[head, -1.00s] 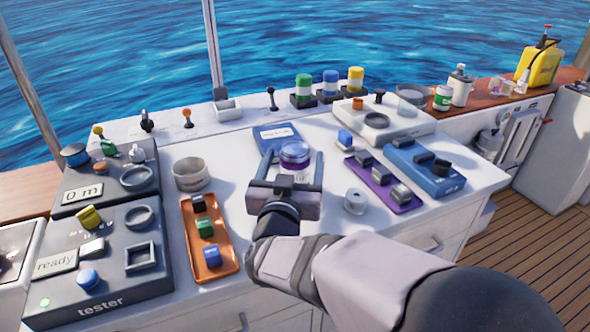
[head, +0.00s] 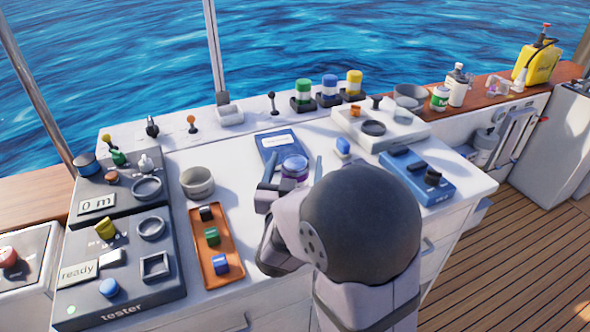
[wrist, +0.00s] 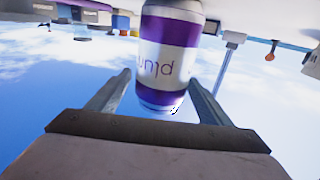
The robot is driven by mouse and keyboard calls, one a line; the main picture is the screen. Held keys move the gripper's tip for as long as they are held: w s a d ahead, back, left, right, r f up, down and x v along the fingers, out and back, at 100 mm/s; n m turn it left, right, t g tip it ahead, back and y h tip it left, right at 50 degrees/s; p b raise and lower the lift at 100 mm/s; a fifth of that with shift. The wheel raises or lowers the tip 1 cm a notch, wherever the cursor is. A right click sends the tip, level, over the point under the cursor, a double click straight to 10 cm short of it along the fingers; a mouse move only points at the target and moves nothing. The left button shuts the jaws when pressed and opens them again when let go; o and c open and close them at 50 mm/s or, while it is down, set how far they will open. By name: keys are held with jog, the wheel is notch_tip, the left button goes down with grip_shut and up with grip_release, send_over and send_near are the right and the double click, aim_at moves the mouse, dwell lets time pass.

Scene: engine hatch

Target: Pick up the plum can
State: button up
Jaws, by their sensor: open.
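The plum can (head: 294,169) stands upright on the white console top, purple and white with a bluish lid. In the wrist view the plum can (wrist: 168,55) shows close up, upside down in the picture, with its "plum" label readable. My gripper (head: 293,172) is open, with one finger on each side of the can. In the wrist view my gripper (wrist: 158,90) has its fingers spread left and right of the can, with a gap on both sides. My arm hides the lower part of the can and the console in front of it in the head view.
A dark blue labelled box (head: 279,150) lies just behind the can. An orange tray (head: 215,247) with several blocks lies to the left, below a grey cup (head: 197,182). A blue switch box (head: 418,176) and a white panel (head: 380,128) are to the right.

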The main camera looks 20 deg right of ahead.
jog(key=shift+w+d+r+p, duration=0.1)
jog(key=shift+r+p, duration=0.05)
jog(key=shift+p, duration=0.25)
jog(key=shift+w+d, duration=0.15)
jog(key=shift+w, duration=0.15)
jog(key=shift+x, duration=0.9)
jog(key=shift+c, duration=0.3)
jog(key=c, duration=1.4)
jog(key=shift+o, duration=0.2)
